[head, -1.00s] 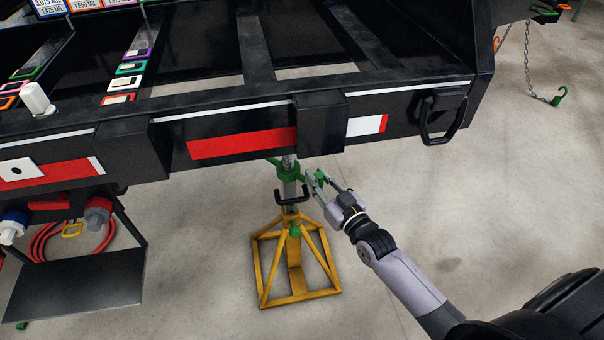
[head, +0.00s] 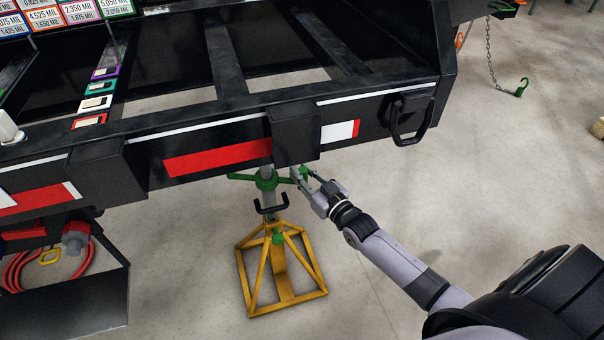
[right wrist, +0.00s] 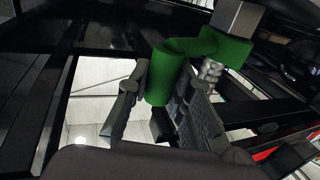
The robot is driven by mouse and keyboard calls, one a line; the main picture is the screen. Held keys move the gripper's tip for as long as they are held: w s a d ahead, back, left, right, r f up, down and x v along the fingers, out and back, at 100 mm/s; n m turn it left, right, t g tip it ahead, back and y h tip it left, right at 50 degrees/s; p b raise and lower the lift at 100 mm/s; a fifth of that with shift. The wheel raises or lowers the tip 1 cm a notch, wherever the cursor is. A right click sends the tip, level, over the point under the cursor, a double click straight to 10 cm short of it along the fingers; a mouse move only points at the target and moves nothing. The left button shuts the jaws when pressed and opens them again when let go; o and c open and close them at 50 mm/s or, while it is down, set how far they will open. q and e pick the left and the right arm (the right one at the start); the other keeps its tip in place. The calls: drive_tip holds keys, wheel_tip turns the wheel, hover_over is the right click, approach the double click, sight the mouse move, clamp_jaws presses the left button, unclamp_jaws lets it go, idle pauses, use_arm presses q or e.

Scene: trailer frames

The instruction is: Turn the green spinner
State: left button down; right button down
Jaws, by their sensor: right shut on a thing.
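The green spinner (head: 266,180) sits on the grey screw of a yellow jack stand (head: 252,285), just under the black trailer frame. Its arms reach out to the left and right. My right gripper (head: 302,176) is at the spinner's right arm, below the trailer's edge. In the right wrist view, a thick green spinner arm (right wrist: 165,75) lies between the two grey fingers, and the gripper (right wrist: 158,100) is shut on it. The trailer edge partly hides the top of the screw. My left gripper is not in view.
The trailer's black beam (head: 210,145) with red and white strips hangs close above the spinner. A black handle (head: 410,118) sticks out at its right. A red hose (head: 25,270) hangs at the lower left. The concrete floor right of the stand is clear.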

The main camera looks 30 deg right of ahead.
drive_tip(key=shift+d+r, duration=0.1)
drive_tip(key=shift+d, duration=0.15)
drive_tip(key=c, duration=1.6)
unclamp_jaws()
drive_tip(key=shift+o, duration=0.9)
drive_tip(key=shift+a, duration=0.1)
drive_tip(key=shift+s, duration=0.1)
drive_tip(key=s+d, duration=0.2)
drive_tip(key=s, duration=0.9)
drive_tip(key=shift+s, duration=0.35)
